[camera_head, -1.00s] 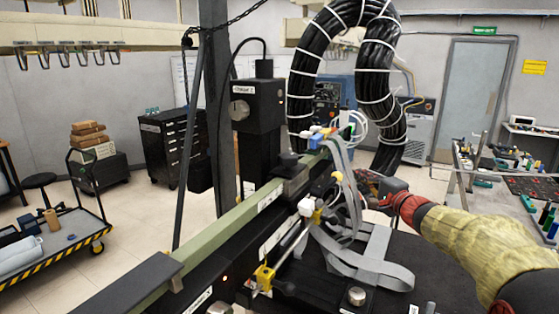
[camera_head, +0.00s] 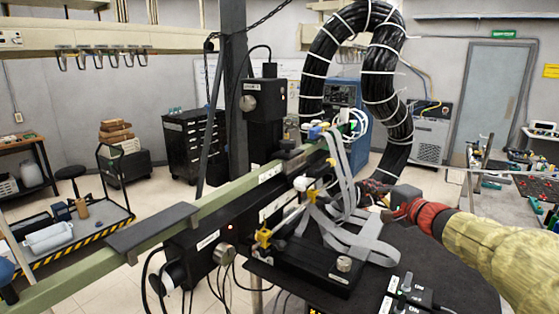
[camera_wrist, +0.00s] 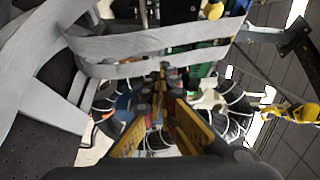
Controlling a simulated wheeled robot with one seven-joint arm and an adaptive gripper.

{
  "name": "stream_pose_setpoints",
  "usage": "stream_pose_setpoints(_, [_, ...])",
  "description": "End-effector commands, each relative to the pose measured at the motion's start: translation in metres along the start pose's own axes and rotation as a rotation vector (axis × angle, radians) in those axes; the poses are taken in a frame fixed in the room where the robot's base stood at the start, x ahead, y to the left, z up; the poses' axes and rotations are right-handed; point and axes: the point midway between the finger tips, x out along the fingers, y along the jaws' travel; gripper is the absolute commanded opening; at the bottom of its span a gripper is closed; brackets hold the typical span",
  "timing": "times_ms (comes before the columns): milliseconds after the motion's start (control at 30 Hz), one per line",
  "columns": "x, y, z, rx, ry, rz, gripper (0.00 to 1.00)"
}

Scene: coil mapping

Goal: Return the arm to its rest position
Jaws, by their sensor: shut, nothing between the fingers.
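My arm comes in from the right in the head view, with a yellow sleeve and a red wrist part. My gripper (camera_head: 372,188) is at its end, beside the grey ribbon cables (camera_head: 345,180) at the right side of the coil-mapping rig (camera_head: 300,240). Its fingertips are small and partly hidden there. In the wrist view my gripper (camera_wrist: 162,100) shows its yellow fingers converging, shut and empty. Grey ribbon cables (camera_wrist: 150,42) cross close in front of the wrist camera. I cannot tell whether the fingers touch a cable.
A thick black cable bundle (camera_head: 385,85) arches behind the gripper. The rig stands on a dark round table (camera_head: 440,285). A workbench (camera_head: 510,200) with tools is at the right. A cart (camera_head: 70,240) and a black drawer cabinet (camera_head: 195,145) stand at the left. Floor shows between them.

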Motion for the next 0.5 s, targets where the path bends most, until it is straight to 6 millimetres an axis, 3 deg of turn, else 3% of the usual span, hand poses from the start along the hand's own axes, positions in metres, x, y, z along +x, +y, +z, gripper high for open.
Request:
stream_pose_setpoints(267, [-0.027, 0.003, 0.084, -0.129, -0.146, 0.116, 0.0])
stream_pose_setpoints(367, [-0.048, 0.012, 0.125, -0.201, -0.218, 0.184, 0.0])
stream_pose_setpoints(500, [-0.098, 0.037, 0.192, -0.346, -0.339, 0.323, 0.0])
